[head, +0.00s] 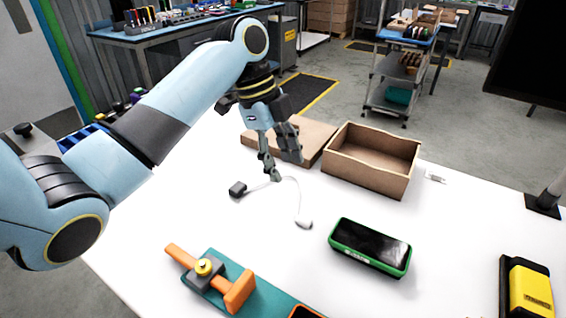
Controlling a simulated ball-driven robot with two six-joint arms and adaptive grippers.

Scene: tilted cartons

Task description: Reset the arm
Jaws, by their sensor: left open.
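My left arm (150,125) reaches in from the left across the white table. My left gripper (281,166) is open, its fingers pointing down over the table in front of the flat carton piece. No object shows between its fingers. A white cable with a black plug (238,188) and a white end (303,223) lies just below and beside the fingertips; whether they touch it I cannot tell. My right gripper is not in view.
An open, empty cardboard box (372,160) stands right of the gripper, beside a flat carton piece (315,137). A green-framed black device (370,246), an orange-handled clamp tool (209,274) and a yellow-black device (528,287) lie nearer. The table's (450,225) right middle is clear.

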